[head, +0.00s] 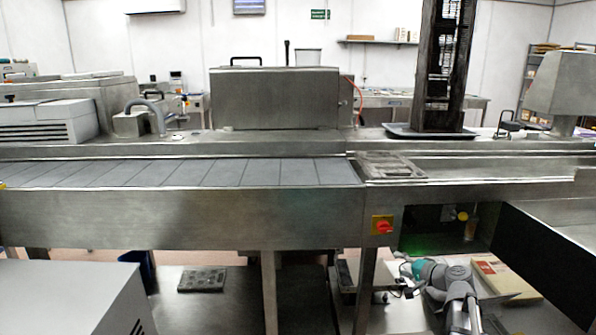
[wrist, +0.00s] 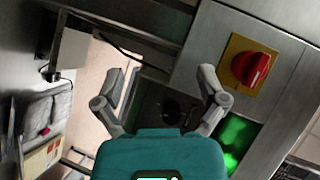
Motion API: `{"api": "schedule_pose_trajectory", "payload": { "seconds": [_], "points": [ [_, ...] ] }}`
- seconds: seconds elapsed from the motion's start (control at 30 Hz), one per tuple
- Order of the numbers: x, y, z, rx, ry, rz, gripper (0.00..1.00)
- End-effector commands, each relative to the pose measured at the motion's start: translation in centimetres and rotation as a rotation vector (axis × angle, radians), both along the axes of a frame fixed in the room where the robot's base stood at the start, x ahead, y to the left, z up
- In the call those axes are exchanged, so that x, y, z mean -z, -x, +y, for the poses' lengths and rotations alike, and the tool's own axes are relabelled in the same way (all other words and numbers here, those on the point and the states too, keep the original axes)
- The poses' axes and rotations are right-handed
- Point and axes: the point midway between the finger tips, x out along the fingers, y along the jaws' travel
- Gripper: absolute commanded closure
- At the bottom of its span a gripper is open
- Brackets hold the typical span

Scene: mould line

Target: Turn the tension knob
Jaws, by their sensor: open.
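My gripper (wrist: 161,75) is open and empty, its two grey fingers spread apart in the wrist view. A dark round knob-like shape (wrist: 172,108) shows between the fingers, set back in a dark recess; I cannot tell surely whether it is the tension knob. A red rotary knob on a yellow plate (wrist: 250,68) is on the steel face to the right of the fingers. The red knob also shows in the head view (head: 383,226), above and left of my gripper. A yellow round part (head: 462,215) sits at the dark opening further right. My gripper touches none of these.
The steel conveyor (head: 180,215) spans the head view above my arm. A green glow (head: 425,243) shows under its edge, and a green lit area (wrist: 237,140) in the wrist view. A cream and red packet (head: 505,275) lies beside my arm. Conveyor legs (head: 365,290) stand close left.

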Motion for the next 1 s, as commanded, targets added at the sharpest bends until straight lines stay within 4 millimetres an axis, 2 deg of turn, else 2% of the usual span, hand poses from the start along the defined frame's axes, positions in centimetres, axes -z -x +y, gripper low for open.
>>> {"api": "schedule_pose_trajectory", "payload": {
  "seconds": [0.17, 0.3, 0.5, 0.63, 0.8, 1.0],
  "points": [
    [2.8, 2.6, 4.9, -0.12, 0.134, 0.098, 0.09],
    [5.5, 5.4, 8.6, -0.23, 0.272, 0.203, 0.09],
    [9.0, 10.0, 12.2, -0.367, 0.478, 0.356, 0.09],
    [10.8, 13.2, 13.6, -0.442, 0.616, 0.458, 0.09],
    [12.4, 16.8, 14.3, -0.508, 0.782, 0.577, 0.09],
    [13.1, 19.5, 14.4, -0.546, 0.913, 0.67, 0.09]
  ]
}}
